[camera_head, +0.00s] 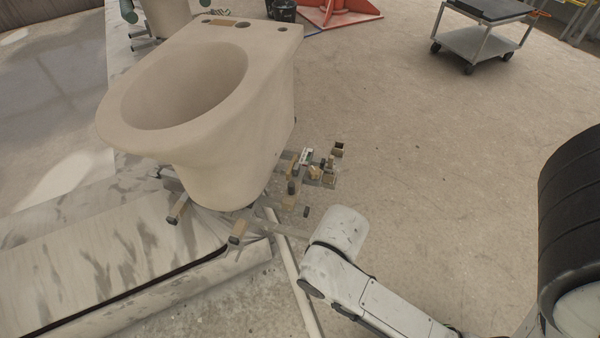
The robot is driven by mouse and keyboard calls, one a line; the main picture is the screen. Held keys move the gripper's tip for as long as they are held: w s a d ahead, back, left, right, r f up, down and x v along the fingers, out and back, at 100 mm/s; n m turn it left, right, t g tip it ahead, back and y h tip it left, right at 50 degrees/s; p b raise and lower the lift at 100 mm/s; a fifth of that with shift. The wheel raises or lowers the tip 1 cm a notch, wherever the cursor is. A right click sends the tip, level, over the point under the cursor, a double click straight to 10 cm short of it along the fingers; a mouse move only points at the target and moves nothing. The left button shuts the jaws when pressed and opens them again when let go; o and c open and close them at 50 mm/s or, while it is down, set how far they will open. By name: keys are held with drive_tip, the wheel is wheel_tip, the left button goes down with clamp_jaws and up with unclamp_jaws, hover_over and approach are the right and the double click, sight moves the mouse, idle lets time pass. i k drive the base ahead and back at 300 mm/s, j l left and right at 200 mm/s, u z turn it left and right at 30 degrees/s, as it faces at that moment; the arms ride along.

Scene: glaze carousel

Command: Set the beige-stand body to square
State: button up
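A beige toilet-shaped body (240,130) sits upright on a low stand, its open bowl toward the left and its flat, holed rear deck at the upper right. The stand's metal arms show below it, with a tan block (238,233) at the front and another at the left. Most of the stand is hidden under the body. Whether the body is square to the stand cannot be told. A cluster of small brass, dark and white parts (318,170) lies just right of its base. My white arm reaches in from the lower right toward the stand. I cannot make out my gripper.
A pale, stained slab (110,262) runs along the left. Another body (166,14) stands behind on a stand with green pads. A black bucket (283,10), a red-orange metal base (338,10) and a wheeled cart (482,42) are farther back. The floor at centre right is clear.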

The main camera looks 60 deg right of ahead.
sight(214, 102)
drive_tip(key=i+l, duration=0.1)
drive_tip(key=l, duration=0.35)
drive_tip(key=i+l, duration=0.15)
drive_tip(key=l, duration=0.3)
drive_tip(key=i+l, duration=0.1)
drive_tip(key=l, duration=0.35)
drive_tip(key=i+l, duration=0.1)
drive_tip(key=l, duration=0.4)
drive_tip(key=i+l, duration=0.15)
drive_tip(key=l, duration=0.3)
drive_tip(key=i+l+u, duration=0.1)
drive_tip(key=l, duration=0.35)
drive_tip(key=i+l, duration=0.1)
drive_tip(key=l, duration=0.35)
